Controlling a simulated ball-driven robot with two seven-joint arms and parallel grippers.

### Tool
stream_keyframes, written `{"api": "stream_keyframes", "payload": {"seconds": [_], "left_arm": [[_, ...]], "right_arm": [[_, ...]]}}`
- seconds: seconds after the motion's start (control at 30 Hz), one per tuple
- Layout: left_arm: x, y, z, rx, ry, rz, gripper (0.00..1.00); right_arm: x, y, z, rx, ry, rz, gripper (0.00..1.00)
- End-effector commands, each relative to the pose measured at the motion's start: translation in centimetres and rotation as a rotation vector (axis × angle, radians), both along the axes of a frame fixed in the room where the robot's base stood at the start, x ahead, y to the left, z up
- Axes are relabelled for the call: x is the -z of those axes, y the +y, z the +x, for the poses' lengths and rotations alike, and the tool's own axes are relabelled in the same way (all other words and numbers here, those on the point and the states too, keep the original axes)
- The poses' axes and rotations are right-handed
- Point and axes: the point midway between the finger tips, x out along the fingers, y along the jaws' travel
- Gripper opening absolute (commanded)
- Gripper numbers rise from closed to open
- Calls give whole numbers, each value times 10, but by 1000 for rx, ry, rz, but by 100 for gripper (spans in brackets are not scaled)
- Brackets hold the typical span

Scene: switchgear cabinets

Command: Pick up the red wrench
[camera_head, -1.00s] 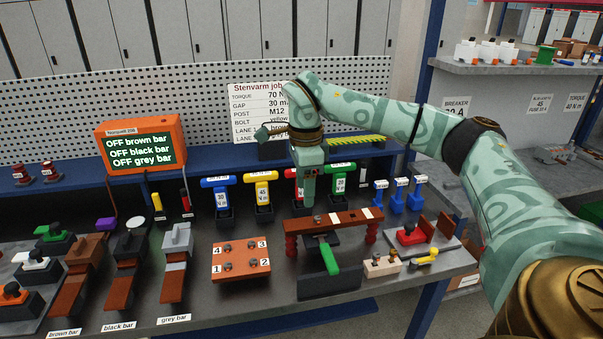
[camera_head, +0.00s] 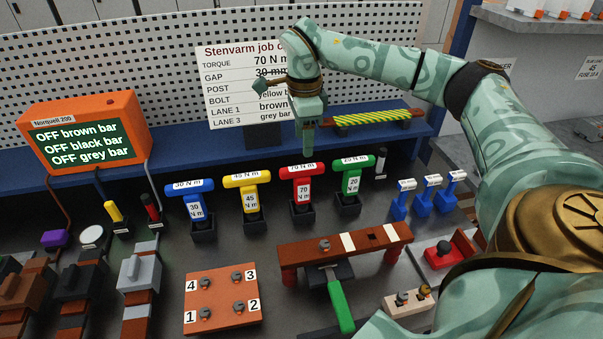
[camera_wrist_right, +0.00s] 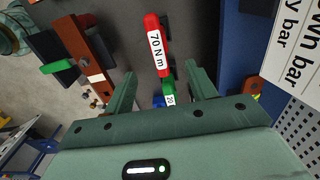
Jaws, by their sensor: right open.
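The red torque wrench (camera_head: 305,184), a T-shape labelled 70 N m, stands upright in a dark holder between a yellow wrench (camera_head: 249,186) and a green one (camera_head: 351,182). My right gripper (camera_head: 308,154) points down just above or behind its handle, apart from it as far as I can see. In the right wrist view the red wrench (camera_wrist_right: 156,47) lies beyond the gap between the open, empty fingers (camera_wrist_right: 164,84). The green wrench's top (camera_wrist_right: 169,88) shows between the fingers. My left gripper is not in view.
A blue wrench (camera_head: 190,200) stands to the left. A brown bar bridge (camera_head: 345,243) with a green lever (camera_head: 341,308) is in front. An orange display box (camera_head: 85,133) and a sign (camera_head: 240,62) stand behind, before a pegboard.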

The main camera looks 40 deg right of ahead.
Motion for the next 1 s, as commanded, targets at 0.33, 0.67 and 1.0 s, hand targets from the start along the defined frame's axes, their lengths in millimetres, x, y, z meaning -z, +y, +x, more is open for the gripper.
{"api": "stream_keyframes", "payload": {"seconds": [0.33, 0.67, 1.0], "left_arm": [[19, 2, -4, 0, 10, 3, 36], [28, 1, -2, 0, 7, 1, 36], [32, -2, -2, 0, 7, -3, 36]], "right_arm": [[71, 0, 0, 0, 2, 0, 56], [105, 4, 1, -2, 4, 1, 56], [126, 4, 1, 0, 0, 1, 56]]}}
